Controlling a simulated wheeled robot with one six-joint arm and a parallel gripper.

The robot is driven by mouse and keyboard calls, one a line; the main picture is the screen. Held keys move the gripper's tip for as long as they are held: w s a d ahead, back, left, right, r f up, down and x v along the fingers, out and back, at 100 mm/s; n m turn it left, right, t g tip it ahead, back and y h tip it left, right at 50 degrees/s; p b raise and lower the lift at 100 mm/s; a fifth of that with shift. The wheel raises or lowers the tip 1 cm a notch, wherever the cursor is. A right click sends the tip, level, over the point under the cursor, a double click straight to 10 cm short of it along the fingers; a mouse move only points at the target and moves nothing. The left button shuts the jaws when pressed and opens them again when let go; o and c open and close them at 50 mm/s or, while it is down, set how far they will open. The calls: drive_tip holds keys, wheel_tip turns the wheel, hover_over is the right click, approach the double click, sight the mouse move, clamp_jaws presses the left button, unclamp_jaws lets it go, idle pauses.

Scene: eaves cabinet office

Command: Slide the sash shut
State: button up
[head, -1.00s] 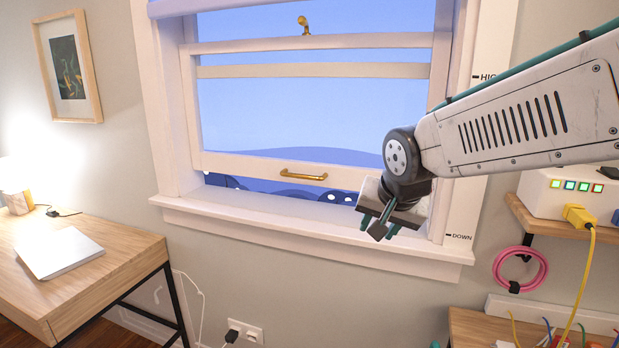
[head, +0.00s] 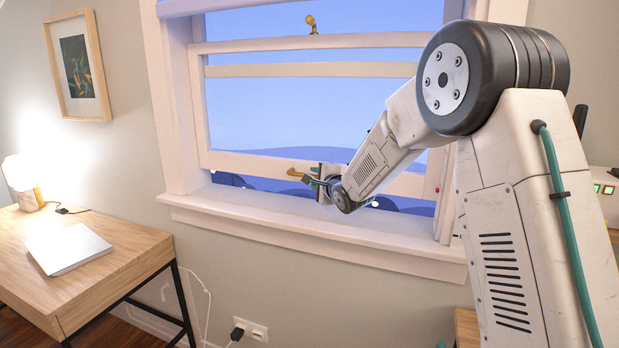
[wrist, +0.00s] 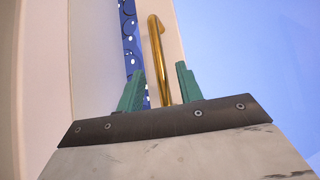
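The white window sash (head: 240,162) is partly raised, with a gap showing blue scenery between its bottom rail and the sill (head: 260,216). A brass pull handle (head: 295,172) sits on the bottom rail; its right part is hidden by my gripper in the head view. My gripper (head: 314,182) is at the handle. In the wrist view the handle (wrist: 157,45) runs between the two green fingers of my gripper (wrist: 159,80). The fingers are apart, with space showing on both sides of the handle. I cannot tell whether either finger touches it.
A brass latch (head: 311,22) is on the upper rail of the sash. A wooden desk (head: 130,255) with a laptop (head: 68,248) and a lit lamp (head: 22,180) stands at left. A wall outlet (head: 250,328) is below the window. A box with green lights (head: 603,188) shows at right.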

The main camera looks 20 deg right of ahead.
drive_tip(key=shift+x, duration=2.3)
clamp_jaws()
drive_tip(key=shift+f, duration=2.25)
drive_tip(key=shift+r, duration=0.1)
unclamp_jaws()
drive_tip(key=shift+s, duration=0.1)
drive_tip(key=v, duration=0.7)
drive_tip(key=shift+s+r, duration=0.15)
drive_tip(key=shift+s, duration=0.2)
